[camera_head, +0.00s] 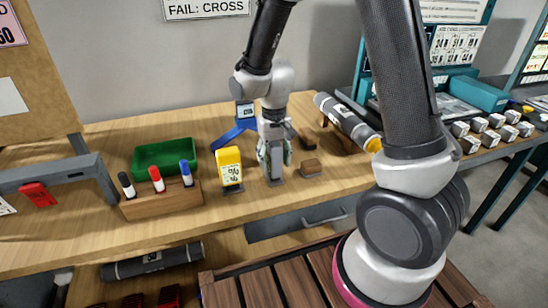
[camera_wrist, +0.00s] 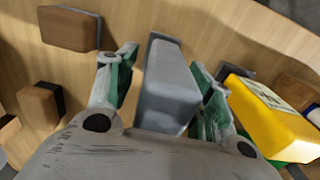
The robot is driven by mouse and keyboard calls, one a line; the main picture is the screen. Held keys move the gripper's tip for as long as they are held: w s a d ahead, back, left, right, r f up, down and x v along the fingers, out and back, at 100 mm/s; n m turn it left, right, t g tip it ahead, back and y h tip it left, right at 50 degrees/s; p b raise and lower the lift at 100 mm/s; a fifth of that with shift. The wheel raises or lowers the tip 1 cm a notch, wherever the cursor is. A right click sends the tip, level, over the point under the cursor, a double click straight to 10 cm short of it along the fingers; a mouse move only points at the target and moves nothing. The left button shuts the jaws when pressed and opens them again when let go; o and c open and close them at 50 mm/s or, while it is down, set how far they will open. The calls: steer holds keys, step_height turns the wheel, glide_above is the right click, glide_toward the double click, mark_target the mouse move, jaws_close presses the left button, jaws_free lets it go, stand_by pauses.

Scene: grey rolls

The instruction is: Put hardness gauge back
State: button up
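A grey block-shaped device, which I take to be the hardness gauge (camera_wrist: 172,82), stands upright on the bench between my gripper's fingers. In the head view its lower part (camera_head: 274,178) shows below my gripper (camera_head: 273,156). In the wrist view my gripper (camera_wrist: 162,85) has one green-padded finger on each side of the grey device. A narrow strip of bench shows between the left finger and the device, so the fingers look open around it. Contact on the right side is hard to tell. My gripper hides the device's upper part in the head view.
A yellow device (camera_head: 229,168) stands close on the left. Further left are a marker block (camera_head: 162,199) and a green bin (camera_head: 165,155). A brown block (camera_head: 311,168) lies to the right. A grey roll (camera_head: 346,120) lies behind it. The bench front is clear.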

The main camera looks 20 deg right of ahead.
step_height(320, 180, up, 12)
steer(key=shift+f, duration=0.25)
steer(key=shift+d+r, duration=0.1)
steer(key=shift+r, duration=0.45)
steer(key=s+d+r+t, duration=0.2)
steer(key=s+d+r, duration=0.3)
steer(key=s+d, duration=0.2)
steer(key=s+d+r+t, duration=0.2)
steer(key=s+d+r, duration=0.4)
steer(key=s, duration=0.6)
steer(key=shift+d, duration=0.85)
